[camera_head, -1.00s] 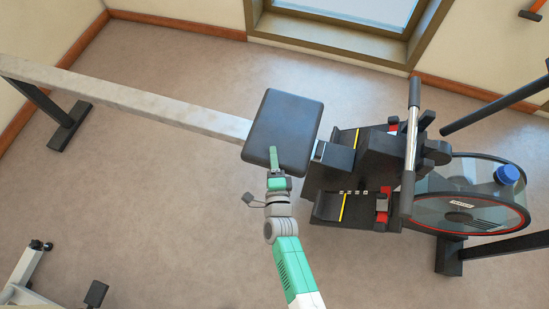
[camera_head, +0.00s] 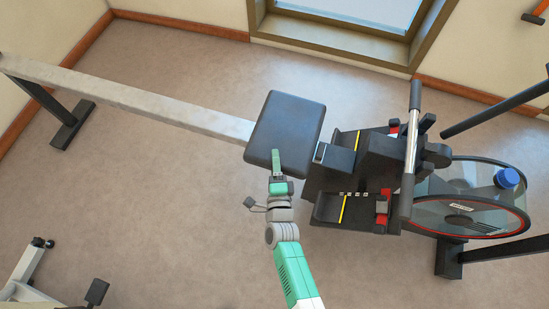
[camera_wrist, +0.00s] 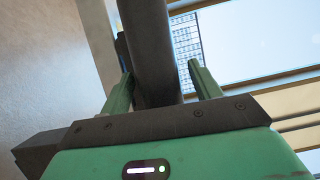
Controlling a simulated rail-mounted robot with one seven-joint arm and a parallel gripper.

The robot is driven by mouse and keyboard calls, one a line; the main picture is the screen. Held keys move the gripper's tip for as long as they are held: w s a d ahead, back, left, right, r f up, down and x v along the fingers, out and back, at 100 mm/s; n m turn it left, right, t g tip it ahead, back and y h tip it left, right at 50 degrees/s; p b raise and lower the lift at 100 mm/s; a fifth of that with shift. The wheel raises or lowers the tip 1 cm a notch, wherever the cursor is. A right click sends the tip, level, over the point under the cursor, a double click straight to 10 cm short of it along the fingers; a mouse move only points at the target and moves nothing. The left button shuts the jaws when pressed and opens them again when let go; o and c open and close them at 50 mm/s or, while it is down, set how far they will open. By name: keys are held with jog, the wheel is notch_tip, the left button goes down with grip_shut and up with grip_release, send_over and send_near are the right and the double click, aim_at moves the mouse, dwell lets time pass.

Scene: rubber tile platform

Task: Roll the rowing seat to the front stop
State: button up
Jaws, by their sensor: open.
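The rowing seat (camera_head: 285,134) is a dark padded block on the pale rail (camera_head: 180,112). It sits at the rail's right end, close to the black footrest assembly (camera_head: 338,158) on the flywheel side. A dark block there lies right beside the seat; I cannot tell whether they touch, and no front stop stands out clearly. My gripper (camera_head: 276,160) is at the seat's near edge, its fingers overlapping that edge in the head view. In the wrist view my open gripper (camera_wrist: 162,85) has a dark padded edge, apparently the seat's, between its two green fingers.
The handle bar (camera_head: 411,150) and the flywheel housing (camera_head: 470,198) stand to the right of the footrests. The rail's black foot (camera_head: 72,125) is at far left. Another piece of equipment (camera_head: 30,285) is at bottom left.

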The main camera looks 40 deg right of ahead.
jog(key=p+v, duration=0.2)
jog(key=v, duration=0.4)
jog(key=shift+s+a, duration=0.25)
jog(key=shift+s, duration=0.05)
